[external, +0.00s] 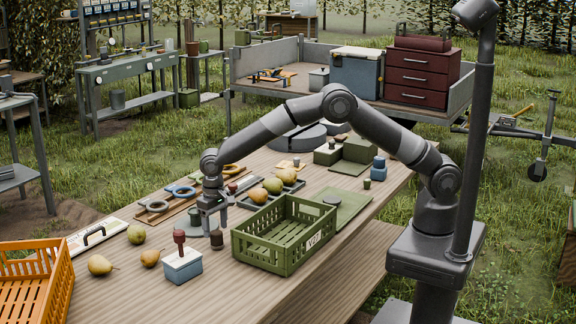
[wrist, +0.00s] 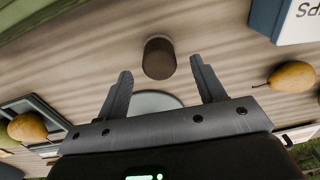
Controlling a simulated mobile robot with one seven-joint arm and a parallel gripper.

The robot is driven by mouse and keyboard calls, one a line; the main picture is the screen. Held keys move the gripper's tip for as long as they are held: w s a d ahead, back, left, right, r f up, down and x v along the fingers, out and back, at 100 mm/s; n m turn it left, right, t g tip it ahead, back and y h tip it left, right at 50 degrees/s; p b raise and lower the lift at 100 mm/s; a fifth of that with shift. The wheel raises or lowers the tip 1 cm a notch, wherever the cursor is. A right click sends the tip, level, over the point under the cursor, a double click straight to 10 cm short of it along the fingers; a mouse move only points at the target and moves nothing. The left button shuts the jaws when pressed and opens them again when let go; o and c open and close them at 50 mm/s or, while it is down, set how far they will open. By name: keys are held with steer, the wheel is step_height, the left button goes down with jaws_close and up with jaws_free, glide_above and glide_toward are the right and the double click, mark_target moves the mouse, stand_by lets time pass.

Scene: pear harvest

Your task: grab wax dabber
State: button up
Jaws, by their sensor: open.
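A small dark brown cylinder (external: 216,239), which looks like the wax dabber, stands upright on the wooden table, left of the green crate. In the wrist view the brown cylinder (wrist: 158,58) lies between and slightly beyond the fingertips. My gripper (external: 214,226) points down just behind and above it. In the wrist view my gripper (wrist: 161,70) is open and empty, with a finger to each side of the cylinder's line. I cannot tell whether the fingertips reach down to its height. A red-brown knobbed piece (external: 180,238) stands on a blue-and-white box (external: 182,268).
The green crate (external: 258,249) stands close on the right. Loose pears (external: 150,257) lie to the left, near an orange crate (external: 40,300). A grey disc (wrist: 155,102) lies under the gripper. A tray with pears (external: 272,186) is behind. Bare wood lies in front.

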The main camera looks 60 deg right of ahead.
mark_target(216, 232)
step_height(216, 232, down, 3)
steer(key=shift+s+f, duration=0.1)
steer(key=shift+f, duration=0.1)
steer(key=c, duration=1.1)
steer(key=shift+r, duration=0.2)
